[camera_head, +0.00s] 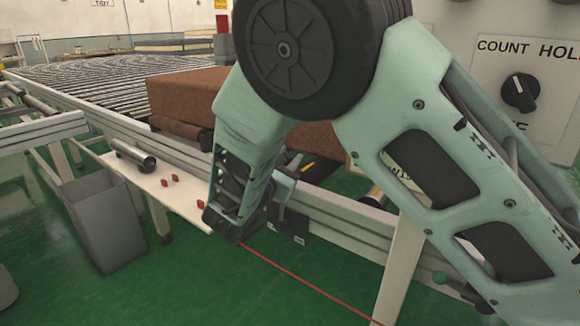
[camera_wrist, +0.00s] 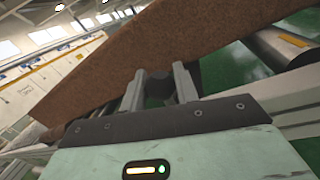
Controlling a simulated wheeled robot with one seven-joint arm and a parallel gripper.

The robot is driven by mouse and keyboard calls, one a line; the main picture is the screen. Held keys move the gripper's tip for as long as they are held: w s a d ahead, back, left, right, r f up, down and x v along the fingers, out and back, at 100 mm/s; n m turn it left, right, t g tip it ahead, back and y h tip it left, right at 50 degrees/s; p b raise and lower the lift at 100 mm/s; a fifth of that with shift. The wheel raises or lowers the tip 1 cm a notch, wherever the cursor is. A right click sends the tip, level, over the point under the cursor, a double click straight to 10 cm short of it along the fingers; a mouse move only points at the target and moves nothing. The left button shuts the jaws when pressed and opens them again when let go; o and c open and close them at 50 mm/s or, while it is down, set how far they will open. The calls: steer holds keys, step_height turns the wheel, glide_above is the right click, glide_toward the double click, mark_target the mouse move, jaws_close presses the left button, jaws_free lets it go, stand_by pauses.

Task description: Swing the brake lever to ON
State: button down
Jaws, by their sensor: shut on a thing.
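My gripper (camera_wrist: 160,88) is shut on a dark, rounded knob (camera_wrist: 158,95) that shows between its two grey fingers in the wrist view. The knob appears to be the handle of the brake lever. In the head view my gripper (camera_head: 286,190) is at the near side rail of the roller conveyor, in front of the brown mattress. My own arm covers much of that spot, so the lever's angle and any ON mark cannot be read.
The brown mattress (camera_head: 185,92) lies on the roller conveyor (camera_head: 90,78). A grey bin (camera_head: 105,222) stands on the green floor at left. A white shelf (camera_head: 150,180) holds a metal cylinder (camera_head: 133,155) and small red pieces. A panel with a black knob (camera_head: 520,92) is at right.

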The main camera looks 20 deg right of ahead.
steer(key=s+d+f+m+h+b, duration=0.1)
steer(key=s+d+f+m+b, duration=0.1)
steer(key=s+d+m+b, duration=0.1)
steer(key=shift+s+d+m, duration=0.4)
steer(key=shift+s+m, duration=0.3)
steer(key=shift+s, duration=0.5)
steer(key=shift+f, duration=0.1)
steer(key=c, duration=1.1)
jaws_free()
steer(key=p+v, duration=0.2)
steer(key=v, duration=1.5)
steer(key=shift+s+a, duration=0.15)
steer(key=shift+a, duration=0.05)
